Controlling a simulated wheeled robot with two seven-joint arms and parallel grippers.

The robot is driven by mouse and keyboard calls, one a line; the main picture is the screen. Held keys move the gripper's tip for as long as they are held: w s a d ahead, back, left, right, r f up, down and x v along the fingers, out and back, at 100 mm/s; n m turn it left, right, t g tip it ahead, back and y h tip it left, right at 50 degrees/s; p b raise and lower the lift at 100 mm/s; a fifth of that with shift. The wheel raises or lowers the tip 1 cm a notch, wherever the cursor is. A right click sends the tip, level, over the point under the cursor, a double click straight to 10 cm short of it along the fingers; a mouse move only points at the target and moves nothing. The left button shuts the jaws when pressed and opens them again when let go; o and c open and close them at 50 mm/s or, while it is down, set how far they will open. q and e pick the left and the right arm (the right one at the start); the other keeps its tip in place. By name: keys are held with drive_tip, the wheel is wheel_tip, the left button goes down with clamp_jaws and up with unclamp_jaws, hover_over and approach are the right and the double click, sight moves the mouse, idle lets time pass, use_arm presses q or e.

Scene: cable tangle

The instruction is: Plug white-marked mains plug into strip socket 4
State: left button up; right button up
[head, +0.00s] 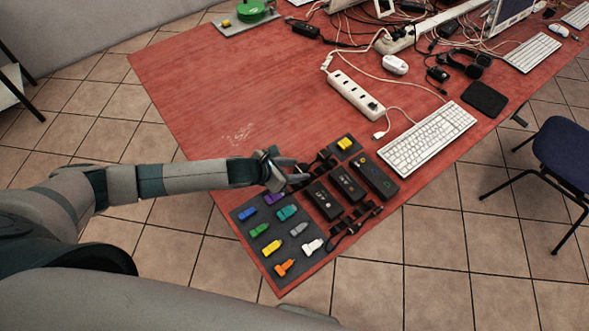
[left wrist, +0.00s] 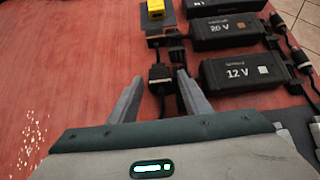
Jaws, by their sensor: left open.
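A black plug (left wrist: 160,78) lies between the fingers of my open left gripper (left wrist: 158,88) in the left wrist view, with a visible gap beside it. In the head view my left gripper (head: 287,174) is low over the table by the black adapters, and the plug is hard to make out. The 12 V adapter (left wrist: 240,75), marked with a white square, is right of it; it shows in the head view too (head: 325,200). I cannot see a white mark on the plug itself. The white power strip (head: 354,94) lies farther back. My right gripper is not in view.
The 20 V adapter (left wrist: 226,31) and another adapter (head: 374,180) lie alongside. A dark mat (head: 262,240) holds several coloured connectors. A white keyboard (head: 428,138) is right of the strip. The red table (head: 215,95) is clear to the left.

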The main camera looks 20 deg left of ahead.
use_arm(q)
clamp_jaws()
wheel_tip(320, 180, up, 7)
drive_tip(key=p, duration=0.6)
drive_tip(key=shift+p, duration=0.4)
drive_tip(key=c, duration=0.8)
unclamp_jaws()
drive_tip(key=shift+c, duration=0.2)
clamp_jaws()
